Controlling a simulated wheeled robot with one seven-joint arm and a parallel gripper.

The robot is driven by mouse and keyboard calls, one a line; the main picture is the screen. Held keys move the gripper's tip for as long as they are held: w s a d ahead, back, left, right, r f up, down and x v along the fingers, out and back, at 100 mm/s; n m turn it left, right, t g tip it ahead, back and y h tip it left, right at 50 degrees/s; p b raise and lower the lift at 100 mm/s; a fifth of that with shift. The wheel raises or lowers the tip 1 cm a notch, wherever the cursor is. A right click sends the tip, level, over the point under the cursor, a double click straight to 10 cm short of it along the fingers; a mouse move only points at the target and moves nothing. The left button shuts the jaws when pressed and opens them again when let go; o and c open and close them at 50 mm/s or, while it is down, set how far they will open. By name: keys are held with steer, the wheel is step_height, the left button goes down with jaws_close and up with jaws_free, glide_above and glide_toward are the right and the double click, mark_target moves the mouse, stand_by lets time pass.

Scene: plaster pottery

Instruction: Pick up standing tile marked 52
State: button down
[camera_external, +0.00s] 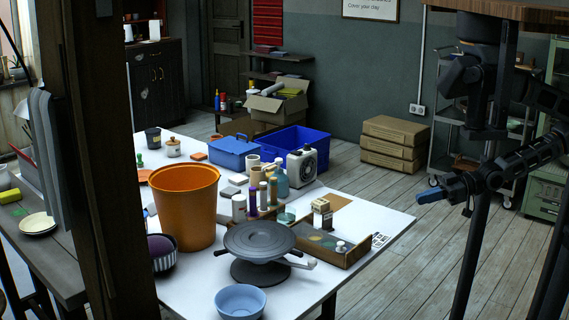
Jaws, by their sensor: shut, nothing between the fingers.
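I cannot make out a tile marked 52; no number is legible at this size. A small pale upright block with a dark marking (322,214) stands at the back of a shallow brown tray (345,258) on the white table. I cannot tell whether it is the tile. My gripper (433,196), with blue at its tip, is at the end of my black arm on the right. It is shut and empty, in the air, and appears right of the table's right corner, apart from the tray and block.
The white table (185,300) holds an orange bucket (186,210), a grey turntable (259,240), a light-blue bowl (240,301), several bottles and a blue toolbox (234,152). Wooden floor right of the table looks clear.

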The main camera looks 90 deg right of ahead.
steer(key=c, duration=1.8)
jaws_free()
steer(key=shift+c, duration=0.2)
steer(key=o, duration=0.7)
steer(key=shift+c, duration=0.2)
